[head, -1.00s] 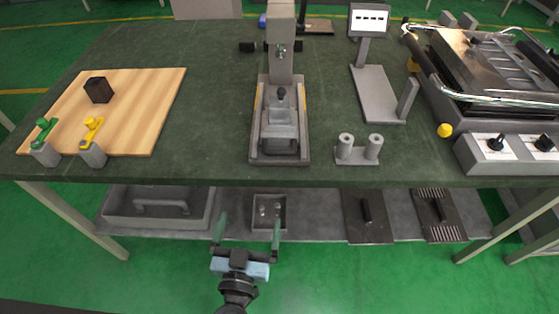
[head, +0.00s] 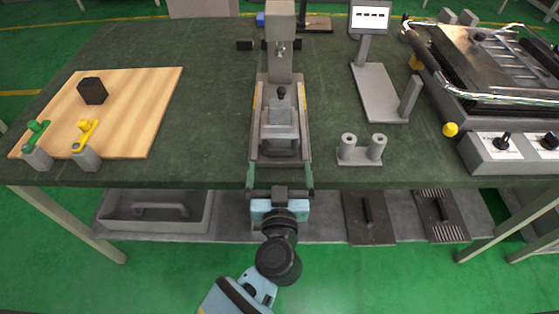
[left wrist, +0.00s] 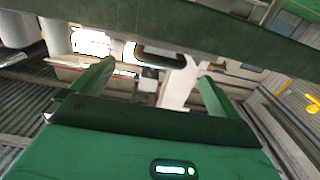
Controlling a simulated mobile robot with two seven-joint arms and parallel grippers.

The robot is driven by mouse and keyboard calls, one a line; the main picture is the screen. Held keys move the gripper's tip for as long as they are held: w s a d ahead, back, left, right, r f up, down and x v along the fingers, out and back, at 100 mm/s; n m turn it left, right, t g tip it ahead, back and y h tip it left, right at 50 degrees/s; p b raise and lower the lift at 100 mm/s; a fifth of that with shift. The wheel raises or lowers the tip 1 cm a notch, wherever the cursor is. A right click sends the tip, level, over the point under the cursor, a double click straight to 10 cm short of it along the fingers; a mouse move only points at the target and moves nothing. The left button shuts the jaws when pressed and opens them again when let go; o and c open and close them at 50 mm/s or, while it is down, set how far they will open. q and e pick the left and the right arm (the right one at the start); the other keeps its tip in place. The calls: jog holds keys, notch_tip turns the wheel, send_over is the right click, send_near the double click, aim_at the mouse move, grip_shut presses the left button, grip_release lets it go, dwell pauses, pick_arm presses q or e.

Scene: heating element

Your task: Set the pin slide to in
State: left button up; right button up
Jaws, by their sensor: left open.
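A grey press-like fixture (head: 282,63) stands at the middle of the green table. My left gripper (head: 280,182) is open and empty at the table's front edge, in line with the fixture and apart from the slide. In the left wrist view its two green fingers (left wrist: 155,78) stand wide apart with nothing between them. My right gripper is not in view.
A wooden board (head: 135,110) with a dark block (head: 93,91) lies at left, with green and yellow levers at its front. A grey two-post holder (head: 361,150) and a grill-like machine (head: 490,75) are at right. A lower shelf holds trays.

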aim_at(280, 157)
pick_arm(q)
jog(key=shift+w, duration=1.55)
jog(key=c, duration=1.4)
jog(key=shift+o, duration=0.2)
jog(key=shift+w+r+p, duration=0.15)
jog(key=shift+w+p, duration=0.25)
jog(key=shift+w, duration=1.75)
